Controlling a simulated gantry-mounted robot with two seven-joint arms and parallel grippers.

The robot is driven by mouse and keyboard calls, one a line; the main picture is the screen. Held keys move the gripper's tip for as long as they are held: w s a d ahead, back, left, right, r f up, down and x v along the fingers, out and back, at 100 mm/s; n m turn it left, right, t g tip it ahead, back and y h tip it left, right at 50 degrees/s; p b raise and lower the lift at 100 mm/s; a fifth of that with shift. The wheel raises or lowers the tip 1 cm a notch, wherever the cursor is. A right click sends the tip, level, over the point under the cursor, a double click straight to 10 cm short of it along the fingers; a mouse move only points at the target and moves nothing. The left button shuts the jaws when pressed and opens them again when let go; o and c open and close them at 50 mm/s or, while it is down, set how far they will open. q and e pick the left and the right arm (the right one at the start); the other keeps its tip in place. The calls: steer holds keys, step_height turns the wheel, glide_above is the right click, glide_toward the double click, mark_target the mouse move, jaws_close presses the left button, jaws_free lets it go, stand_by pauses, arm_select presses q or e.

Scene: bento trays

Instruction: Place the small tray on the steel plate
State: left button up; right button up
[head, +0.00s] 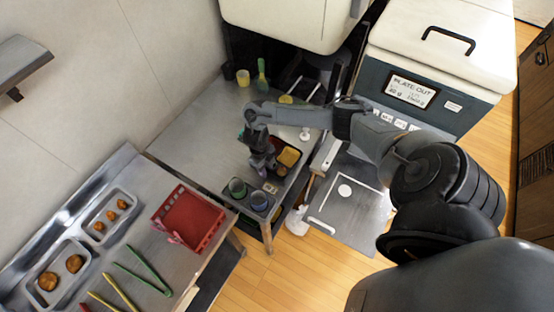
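A small dark tray (283,171) with yellow food in it lies on the steel counter at the middle of the head view. My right gripper (262,163) points down at its left side and hides part of it. The fingertips are too small and dark to show whether they are open, shut or touching the tray. A flat steel plate (340,222) with white outline markings and a white round spot lies to the right, below the plate-out machine, and looks bare of trays. My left gripper is not in view.
Two dark cups (259,201) stand in a holder at the counter's front edge. A red basket (188,219), food trays (107,217) and tongs (143,270) are on the left table. The plate-out machine (425,85) stands behind the steel plate. A gap separates counter and plate.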

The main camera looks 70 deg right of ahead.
jaws_close()
stand_by(0.3)
